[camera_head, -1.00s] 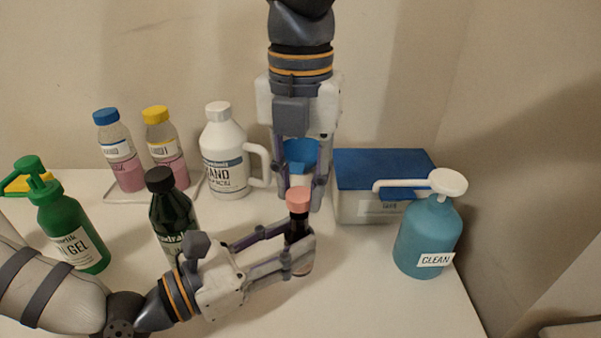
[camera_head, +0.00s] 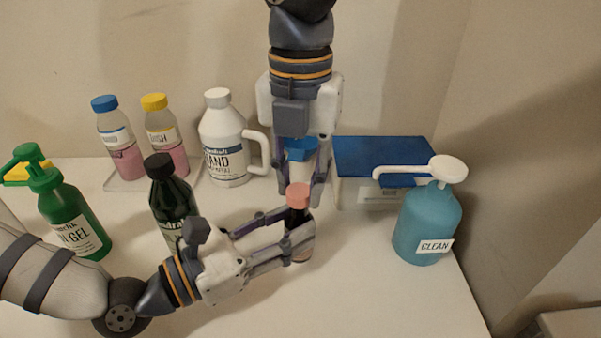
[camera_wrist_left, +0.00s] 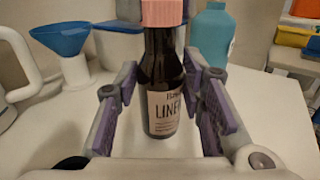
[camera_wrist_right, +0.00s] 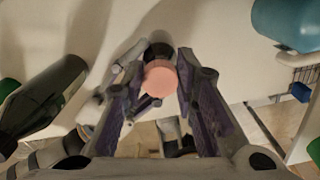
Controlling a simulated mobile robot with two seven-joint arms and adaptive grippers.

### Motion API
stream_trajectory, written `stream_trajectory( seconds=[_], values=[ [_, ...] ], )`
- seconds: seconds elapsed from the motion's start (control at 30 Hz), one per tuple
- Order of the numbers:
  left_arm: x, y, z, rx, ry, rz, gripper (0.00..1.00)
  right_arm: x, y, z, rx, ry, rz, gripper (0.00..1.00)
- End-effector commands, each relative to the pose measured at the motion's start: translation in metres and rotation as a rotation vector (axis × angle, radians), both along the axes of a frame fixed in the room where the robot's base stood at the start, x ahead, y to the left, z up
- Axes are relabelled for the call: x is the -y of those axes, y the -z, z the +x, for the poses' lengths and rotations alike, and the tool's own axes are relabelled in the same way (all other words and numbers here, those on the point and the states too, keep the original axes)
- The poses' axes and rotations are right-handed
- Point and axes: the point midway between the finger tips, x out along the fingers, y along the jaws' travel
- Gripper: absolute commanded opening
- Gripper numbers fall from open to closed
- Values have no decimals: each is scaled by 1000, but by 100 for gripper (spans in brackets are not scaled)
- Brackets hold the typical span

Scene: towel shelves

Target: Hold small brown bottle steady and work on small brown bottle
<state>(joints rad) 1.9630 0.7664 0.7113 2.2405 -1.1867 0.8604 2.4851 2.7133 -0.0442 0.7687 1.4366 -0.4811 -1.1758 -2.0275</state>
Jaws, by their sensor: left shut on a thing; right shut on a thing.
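The small brown bottle (camera_head: 297,220) stands upright near the middle of the table. It has a pink cap (camera_head: 299,194) and a pale label that shows in the left wrist view (camera_wrist_left: 165,110). My left gripper (camera_head: 300,232) comes in from the left, shut on the bottle's body and hiding part of it. My right gripper (camera_head: 300,188) points down from above, shut on the pink cap. In the right wrist view the cap (camera_wrist_right: 160,79) sits between its fingertips.
A dark green bottle (camera_head: 172,200) and a green pump bottle (camera_head: 72,218) stand left. A white jug (camera_head: 222,150) and a blue funnel (camera_head: 301,148) are behind. A blue-lidded box (camera_head: 385,160) and a teal pump bottle (camera_head: 425,225) stand right. The front right table is clear.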

Motion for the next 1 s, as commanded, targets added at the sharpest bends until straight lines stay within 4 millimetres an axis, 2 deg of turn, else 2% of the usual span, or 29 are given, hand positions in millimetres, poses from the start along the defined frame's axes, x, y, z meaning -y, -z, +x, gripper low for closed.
stream_trajectory(
  seconds=[0.87,0.97,1.0],
  values=[
    [0,0,0,0,0,0,0,0,11,0,1,9,0,18],
    [0,0,0,0,0,0,0,2,11,-1,2,146,-2,18],
    [0,0,0,0,0,0,0,2,11,-1,2,263,-2,18]
  ],
)
